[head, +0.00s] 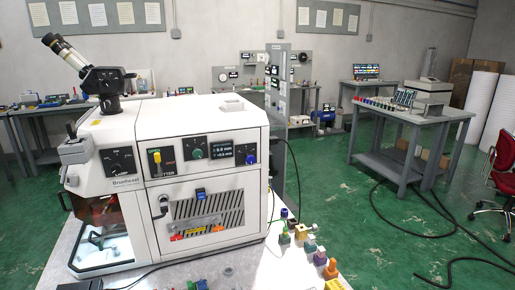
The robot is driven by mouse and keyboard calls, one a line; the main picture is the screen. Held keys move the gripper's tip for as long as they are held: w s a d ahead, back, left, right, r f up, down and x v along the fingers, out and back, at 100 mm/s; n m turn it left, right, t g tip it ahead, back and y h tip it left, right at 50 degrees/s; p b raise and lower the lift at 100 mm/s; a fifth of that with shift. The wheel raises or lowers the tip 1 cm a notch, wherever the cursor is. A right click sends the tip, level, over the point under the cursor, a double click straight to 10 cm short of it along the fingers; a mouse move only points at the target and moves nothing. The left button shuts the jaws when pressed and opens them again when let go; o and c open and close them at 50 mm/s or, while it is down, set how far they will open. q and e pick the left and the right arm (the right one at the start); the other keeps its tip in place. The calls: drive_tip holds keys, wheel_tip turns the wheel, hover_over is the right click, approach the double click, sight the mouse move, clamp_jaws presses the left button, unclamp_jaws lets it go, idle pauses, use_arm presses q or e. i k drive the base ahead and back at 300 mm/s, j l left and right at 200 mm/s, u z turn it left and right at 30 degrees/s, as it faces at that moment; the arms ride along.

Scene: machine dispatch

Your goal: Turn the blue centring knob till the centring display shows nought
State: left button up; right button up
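The blue knob (251,159) sits at the right end of the upper front panel of the large white machine (215,113). A small dark display (222,149) is just left of it and shows two lines of light digits ending in mm. The digits are too small to read surely; the lower line appears to be a non-zero value. Neither of my grippers is in the head view, so nothing is seen touching the knob.
A green knob (197,152) and a yellow shutter lever (157,157) sit left of the display. Small coloured parts (305,240) stand on the bench right of the machine. A grey table (405,138), black floor cables (420,225) and a red chair (502,165) are further right.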

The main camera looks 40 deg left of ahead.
sight(250, 159)
drive_tip(key=u, duration=1.4)
